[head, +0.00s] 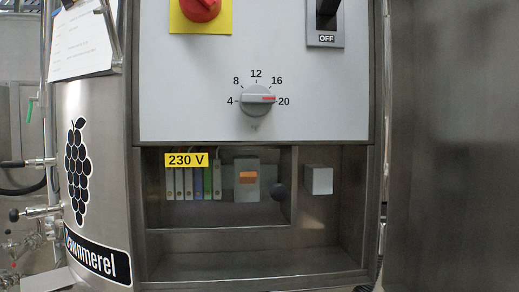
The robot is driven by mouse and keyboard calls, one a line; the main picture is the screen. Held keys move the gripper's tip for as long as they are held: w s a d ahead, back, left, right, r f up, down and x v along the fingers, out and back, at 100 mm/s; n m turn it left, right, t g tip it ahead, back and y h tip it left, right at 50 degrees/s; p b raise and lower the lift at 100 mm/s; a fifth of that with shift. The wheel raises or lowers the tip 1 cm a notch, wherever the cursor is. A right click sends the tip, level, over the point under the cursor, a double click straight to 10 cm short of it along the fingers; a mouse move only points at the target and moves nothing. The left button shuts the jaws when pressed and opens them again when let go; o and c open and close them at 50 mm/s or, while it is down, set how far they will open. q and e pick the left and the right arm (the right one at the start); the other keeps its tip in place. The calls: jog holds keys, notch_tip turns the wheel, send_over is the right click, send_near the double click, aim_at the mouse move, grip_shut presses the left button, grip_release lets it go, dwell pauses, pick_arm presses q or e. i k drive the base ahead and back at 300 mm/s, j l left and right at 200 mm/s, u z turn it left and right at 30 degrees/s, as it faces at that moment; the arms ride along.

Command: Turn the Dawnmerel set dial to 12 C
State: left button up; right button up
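The set dial (258,100) is a grey round knob with a raised grip bar on a pale panel (190,80). Its scale runs 4, 8, 12, 16, 20 around the upper side. The 12 mark (256,74) is straight above the dial. The name Dawnmerel is on a black label (97,258) on the steel vat at the left, its first letters partly cut off. Neither of my grippers is in view, and nothing touches the dial.
A red knob on a yellow plate (218,24) and a black switch marked OFF (326,18) sit above the dial. Below it is a recess with a 230 V label (186,160), an orange-lit switch (247,177) and a grey box (318,180). Valves (36,212) stick out at the left.

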aim_at(256, 101)
jog(key=k+l+u, duration=0.1)
jog(key=l+u, duration=0.15)
jog(key=k+l+u, duration=0.3)
jog(key=l, duration=0.15)
jog(key=l+u, duration=0.25)
jog(key=k+l, duration=0.05)
